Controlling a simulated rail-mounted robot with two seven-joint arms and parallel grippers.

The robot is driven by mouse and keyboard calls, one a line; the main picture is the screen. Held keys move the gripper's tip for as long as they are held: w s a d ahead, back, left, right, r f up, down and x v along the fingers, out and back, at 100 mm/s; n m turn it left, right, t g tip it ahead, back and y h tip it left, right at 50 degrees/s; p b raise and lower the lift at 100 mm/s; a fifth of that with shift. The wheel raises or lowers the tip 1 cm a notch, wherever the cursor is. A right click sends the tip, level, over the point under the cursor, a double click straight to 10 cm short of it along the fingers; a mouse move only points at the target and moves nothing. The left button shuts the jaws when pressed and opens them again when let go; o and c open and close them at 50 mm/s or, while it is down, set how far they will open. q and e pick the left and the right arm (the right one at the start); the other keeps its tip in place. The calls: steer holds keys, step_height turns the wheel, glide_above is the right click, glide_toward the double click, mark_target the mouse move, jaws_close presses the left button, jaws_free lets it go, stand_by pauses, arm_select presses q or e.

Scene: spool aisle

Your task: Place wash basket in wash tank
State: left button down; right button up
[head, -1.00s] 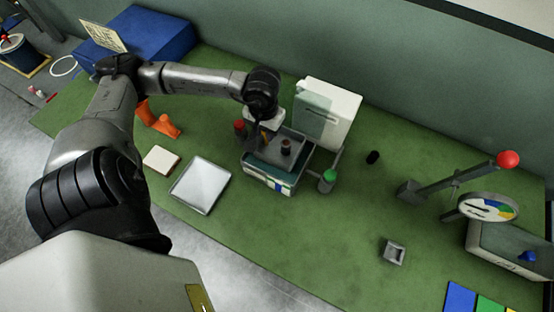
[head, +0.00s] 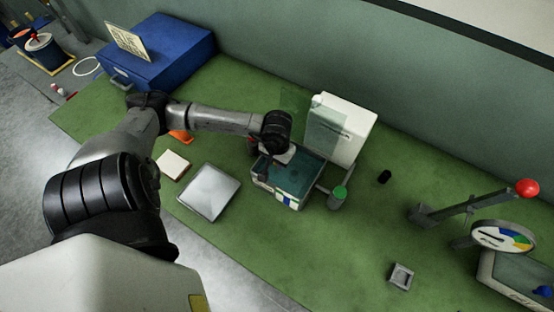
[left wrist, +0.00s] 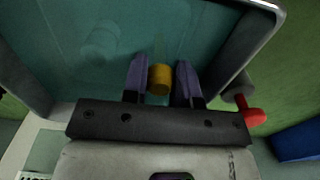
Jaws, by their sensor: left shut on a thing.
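The wash tank (head: 264,184) stands mid-bench in the head view, filled with teal liquid; its grey rim (left wrist: 252,42) also shows in the left wrist view. My left gripper (head: 267,165) points down over the tank's left part. In the left wrist view its two fingers (left wrist: 159,84) are shut on the yellow grip of the wash basket (left wrist: 159,76). The basket's body is hardly visible; it appears to be down in the liquid. A faint round shape (left wrist: 100,40) shows through the teal. My right gripper is not in view.
A white unit with a clear panel (head: 346,122) stands behind the tank. A red knob (left wrist: 252,117) is beside the tank. A silver tray (head: 208,192) lies left.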

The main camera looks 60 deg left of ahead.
arm_select(q)
steer(key=shift+a, duration=0.1)
steer(key=c, duration=0.9)
jaws_free()
step_height(320, 180, up, 12)
